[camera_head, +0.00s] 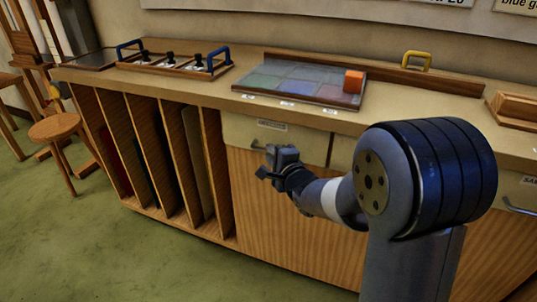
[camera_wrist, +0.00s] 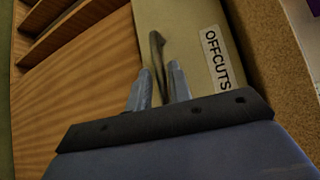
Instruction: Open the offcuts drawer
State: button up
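The offcuts drawer (camera_head: 237,131) is a pale drawer front under the bench top, and it looks closed, flush with the cabinet. In the wrist view, the drawer front (camera_wrist: 185,30) carries a white label (camera_wrist: 217,58) reading OFFCUTS. Its dark bar handle (camera_wrist: 155,45) lies between the two fingers of my gripper (camera_wrist: 159,68). The fingers are apart, with narrow gaps seen beside the handle. In the head view, my gripper (camera_head: 268,162) is at the drawer front, by the right end of the handle (camera_head: 257,146).
The bench top (camera_head: 230,108) holds a glass panel (camera_head: 290,82) with an orange block (camera_head: 353,81) and a rack with blue handles (camera_head: 175,66). Open vertical slots (camera_head: 165,165) are left of the drawer. A stool (camera_head: 57,127) stands at far left. The floor in front is clear.

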jog(key=shift+x, duration=1.2)
jog(key=shift+c, duration=0.3)
grip_shut()
